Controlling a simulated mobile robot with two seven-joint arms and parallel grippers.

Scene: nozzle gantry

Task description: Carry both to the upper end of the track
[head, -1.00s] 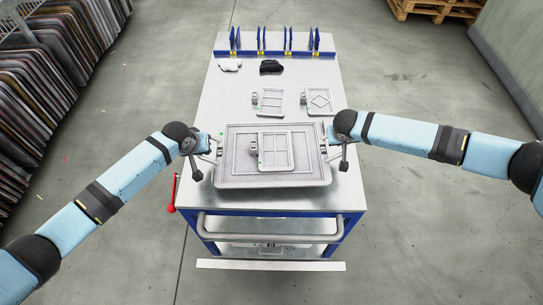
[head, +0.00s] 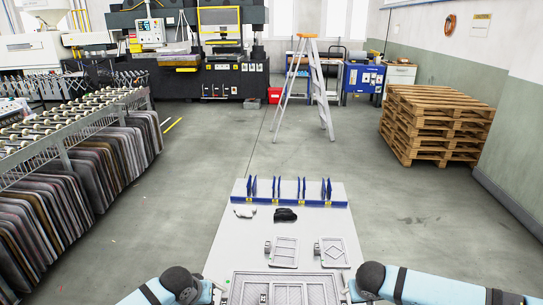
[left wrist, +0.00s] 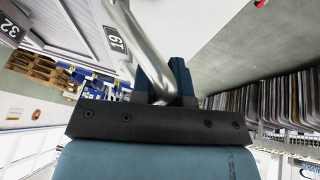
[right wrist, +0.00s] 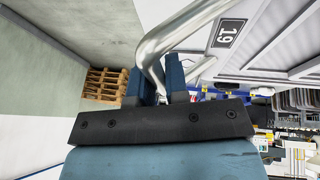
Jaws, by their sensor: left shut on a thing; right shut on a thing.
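A large grey tray (head: 238,280) with a mesh floor is at the bottom edge of the head view, on the near part of the cart top. Its near part is cut off. A smaller grey frame (head: 275,291) lies on it. My left gripper (left wrist: 160,82) is shut on a bent metal handle (left wrist: 138,42) in the left wrist view. My right gripper (right wrist: 156,84) is shut on a similar handle (right wrist: 160,42) in the right wrist view. In the head view, both grippers are at the tray's two sides, partly cut off. I cannot identify a track.
On the cart top (head: 225,240) lie two more small frames (head: 284,252) (head: 334,252), a white item (head: 245,212) and a black item (head: 285,215). A blue rack (head: 290,202) stands at its far end. Pallets (head: 436,125), a stepladder (head: 305,85) and machines stand beyond open floor.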

